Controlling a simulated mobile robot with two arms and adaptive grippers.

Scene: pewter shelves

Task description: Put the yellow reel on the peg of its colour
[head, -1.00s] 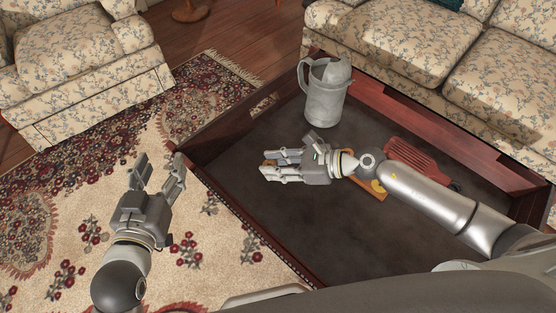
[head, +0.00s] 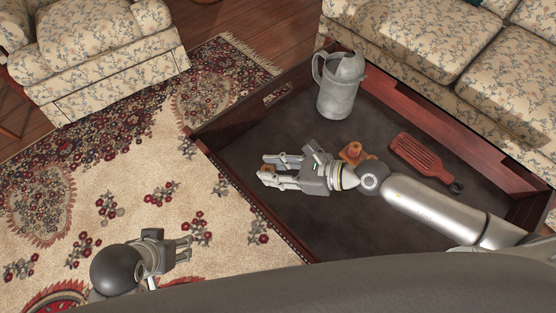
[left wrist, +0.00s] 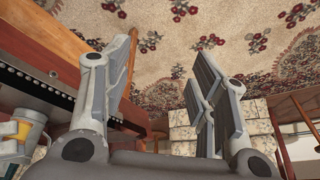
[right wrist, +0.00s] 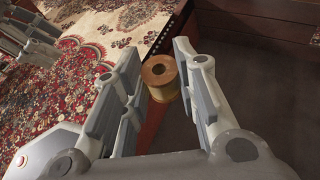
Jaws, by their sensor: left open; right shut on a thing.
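The reel (right wrist: 161,82), brown-rimmed with a dull yellow-gold body, is between the fingertips of my right gripper (right wrist: 155,72), which is shut on it. In the head view my right gripper (head: 266,168) holds the reel (head: 269,169) above the dark tray-like table top, near its left edge. An orange-brown wooden piece with an upright part (head: 356,150) shows just behind my right wrist; my arm hides some of it, and I cannot make out a yellow peg. My left gripper (head: 188,249) is open and empty over the rug, and its spread fingers show in the left wrist view (left wrist: 160,85).
A grey metal pitcher (head: 339,98) stands at the back of the table (head: 262,120), which has raised dark red-brown sides. A red slotted board (head: 416,155) lies to the right. A floral sofa (head: 430,45) is behind. The table's middle left is bare.

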